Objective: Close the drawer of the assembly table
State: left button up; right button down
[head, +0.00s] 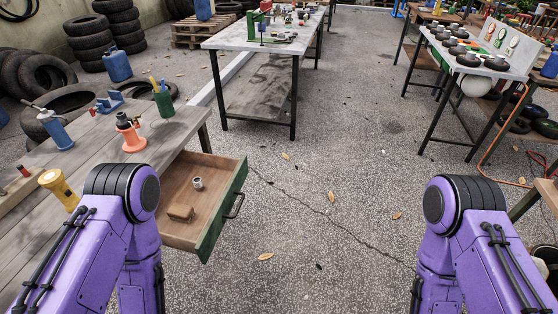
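The drawer (182,226) of the wooden assembly table (88,146) is pulled open to the right. Its green front (225,211) has a dark handle (236,205) on the outer face. A small metal socket (197,183) and a small brown block (180,212) lie inside it. My purple left arm stands at the lower left, in front of part of the table and close to the drawer's near side. My purple right arm stands at the lower right over open floor. Both grippers are outside the picture.
On the assembly table are a yellow flashlight (59,189), an orange-based tool (131,133), a blue spray can (56,130) and a green pen cup (164,103). A second workbench (262,46) stands behind. Another bench (478,60) is at the right. The floor right of the drawer is clear.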

aim_at(223, 178)
jog(key=u, duration=0.25)
jog(key=i, duration=0.9)
jog(key=u, duration=0.6)
